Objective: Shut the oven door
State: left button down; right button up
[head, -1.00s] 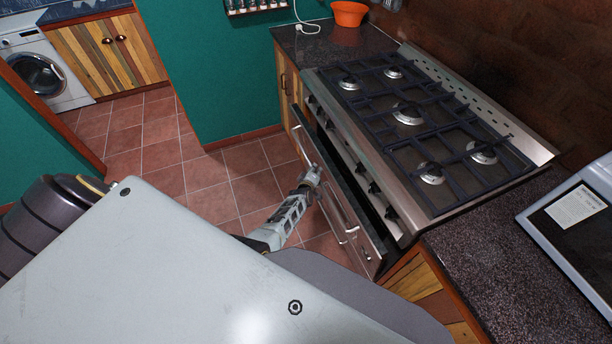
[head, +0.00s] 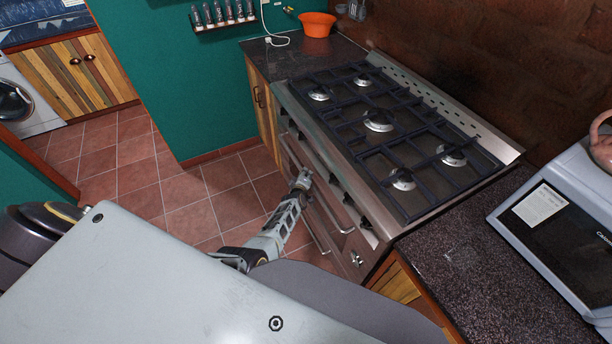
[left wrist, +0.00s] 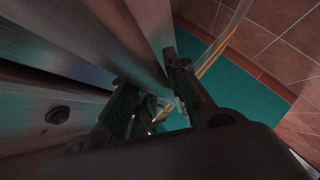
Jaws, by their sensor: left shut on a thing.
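The oven (head: 368,212) is a steel range with a black-grated hob on top. Its door (head: 326,208) is on the front, below the row of knobs, and looks flush or nearly flush with the body. My left gripper (head: 303,181) is at the door's front, shut on the door handle (head: 342,226). In the left wrist view, the handle bar (left wrist: 150,50) runs between the dark fingers of my left gripper (left wrist: 160,105). The gripper hides part of the handle. My right gripper is not in view.
A dark counter (head: 470,245) with a grey appliance (head: 560,235) stands right of the oven. An orange bowl (head: 317,25) sits on the far counter (head: 283,52). The tiled floor (head: 205,200) before the oven is clear.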

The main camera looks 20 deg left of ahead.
pick_arm(q)
jog(key=shift+w+d+r, duration=0.1)
jog(key=shift+w+r, duration=0.05)
jog(key=shift+r, duration=0.05)
jog(key=c, duration=1.7)
grip_release()
jog(key=shift+c, duration=0.2)
jog(key=o, duration=0.4)
jog(key=shift+w+d, duration=0.1)
jog(key=shift+f, duration=0.15)
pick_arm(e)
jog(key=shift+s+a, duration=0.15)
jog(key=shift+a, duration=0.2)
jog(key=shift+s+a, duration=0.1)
